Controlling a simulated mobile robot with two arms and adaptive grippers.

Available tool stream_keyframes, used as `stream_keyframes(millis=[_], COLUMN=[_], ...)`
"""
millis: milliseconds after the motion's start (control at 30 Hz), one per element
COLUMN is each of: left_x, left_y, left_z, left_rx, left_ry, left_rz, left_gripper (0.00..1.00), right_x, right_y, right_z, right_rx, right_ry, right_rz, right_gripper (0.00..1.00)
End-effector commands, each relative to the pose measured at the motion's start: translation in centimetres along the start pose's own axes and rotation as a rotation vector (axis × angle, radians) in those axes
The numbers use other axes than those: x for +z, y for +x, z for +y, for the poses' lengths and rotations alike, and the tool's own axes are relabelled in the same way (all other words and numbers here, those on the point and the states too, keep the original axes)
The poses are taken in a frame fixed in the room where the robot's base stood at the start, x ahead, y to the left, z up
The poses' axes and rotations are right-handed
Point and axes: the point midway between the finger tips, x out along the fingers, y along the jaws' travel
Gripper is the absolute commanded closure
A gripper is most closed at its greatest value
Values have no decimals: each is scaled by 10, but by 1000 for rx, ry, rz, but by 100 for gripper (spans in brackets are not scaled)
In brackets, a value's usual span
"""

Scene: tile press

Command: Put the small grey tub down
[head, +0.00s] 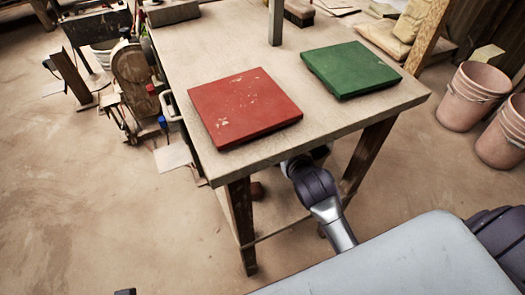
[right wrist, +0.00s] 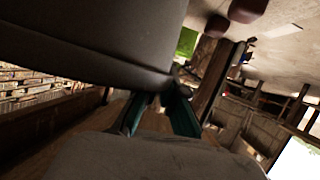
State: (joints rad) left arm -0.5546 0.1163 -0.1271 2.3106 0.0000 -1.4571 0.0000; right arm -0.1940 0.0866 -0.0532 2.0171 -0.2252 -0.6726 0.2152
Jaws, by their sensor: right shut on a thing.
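In the right wrist view my right gripper (right wrist: 160,110) shows its teal fingers shut against a large dark grey rounded body, which I take to be the small grey tub (right wrist: 85,45). The tub fills the upper left of that view, and its far side and any contents are hidden. In the head view my right arm reaches toward the underside of the table's front edge. The tabletop hides the gripper and the tub there. My left gripper is not in view.
The table (head: 225,60) carries a red square tile (head: 243,105) and a green square tile (head: 350,69), with bare top between them and along the front edge. Table legs (head: 241,225) stand near my arm. Pinkish buckets (head: 473,95) stand at the right.

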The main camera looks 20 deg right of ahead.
Motion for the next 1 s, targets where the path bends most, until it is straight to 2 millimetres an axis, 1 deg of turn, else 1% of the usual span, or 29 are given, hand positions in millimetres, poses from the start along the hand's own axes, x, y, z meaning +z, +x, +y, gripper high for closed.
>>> stream_keyframes(millis=[33, 167, 233, 300, 467, 567, 600, 700, 800, 900, 1000], left_x=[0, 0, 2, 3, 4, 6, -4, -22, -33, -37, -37], left_y=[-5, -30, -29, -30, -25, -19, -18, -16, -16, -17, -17], left_z=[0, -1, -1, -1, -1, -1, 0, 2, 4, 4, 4], left_rx=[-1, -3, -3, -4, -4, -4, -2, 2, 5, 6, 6], left_ry=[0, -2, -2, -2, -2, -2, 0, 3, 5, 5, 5], left_rz=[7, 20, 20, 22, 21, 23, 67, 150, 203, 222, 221], left_gripper=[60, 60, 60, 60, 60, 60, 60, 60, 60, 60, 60], right_x=[8, 26, 40, 48, 60, 74, 76, 85, 90, 90, 90], right_y=[3, 10, 16, 20, 25, 31, 32, 36, 38, 38, 38], right_z=[0, -2, -4, -5, -6, -7, -7, -8, -9, -9, -9], right_rx=[1, 1, 1, 1, 1, 1, 1, 1, 1, 1, 1], right_ry=[0, 1, 0, 0, 1, 0, -1, 0, 1, 1, 1], right_rz=[-2, -3, -3, -1, 0, -1, 0, -1, 1, 1, 1], right_gripper=[100, 100, 100, 100, 100, 100, 100, 100, 100, 100, 100])
